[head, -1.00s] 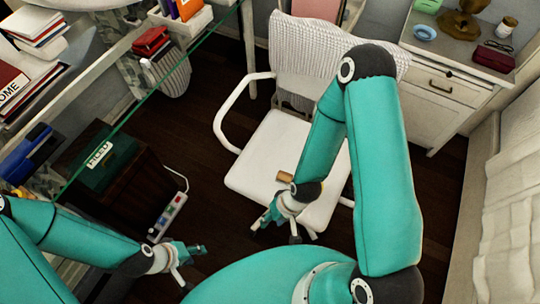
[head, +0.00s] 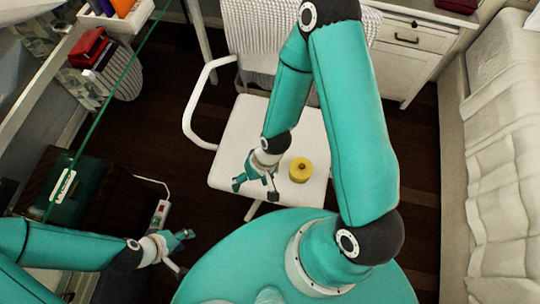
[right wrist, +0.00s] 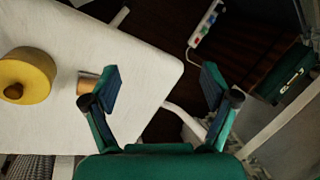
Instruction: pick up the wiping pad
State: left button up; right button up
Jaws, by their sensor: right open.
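A yellow round pad with a brown knob on top (head: 300,170), which looks like the wiping pad, lies on the white chair seat (head: 230,160). In the right wrist view it shows at the left edge (right wrist: 38,72). My right gripper (head: 255,188) is open and empty at the front part of the seat, left of the pad in the head view and apart from it. In the right wrist view its fingers (right wrist: 161,78) are spread, with the pad outside them. My left gripper (head: 181,250) is low on the left with fingers apart, empty, away from the chair.
The chair's white armrest (head: 190,115) curves up on the left. A power strip (head: 159,215) and dark cabinet (head: 90,205) stand left. A bed (head: 505,150) is right.

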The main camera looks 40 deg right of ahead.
jog(key=shift+o, duration=0.2)
jog(key=w+d+f+m+h+b, duration=0.1)
jog(key=w+d+b, duration=0.3)
jog(key=b, duration=0.4)
jog(key=shift+w+d+f+m+b, duration=0.15)
jog(key=shift+w+f+m+b, duration=0.2)
jog(key=shift+w+m, duration=0.4)
jog(key=w+d+r+m+h+b, duration=0.2)
jog(key=d+r+m+h+b, duration=0.15)
jog(key=d+b, duration=0.35)
jog(key=f+b, duration=0.1)
jog(key=f, duration=0.4)
jog(key=f+b, duration=0.1)
jog(key=f, duration=0.5)
jog(key=f+b, duration=0.1)
jog(key=f, duration=0.4)
jog(key=shift+s+d+f, duration=0.2)
jog(key=shift+s+d, duration=0.1)
jog(key=shift+d, duration=0.1)
jog(key=c, duration=1.3)
jog(key=shift+r, duration=0.15)
jog(key=shift+c, duration=0.2)
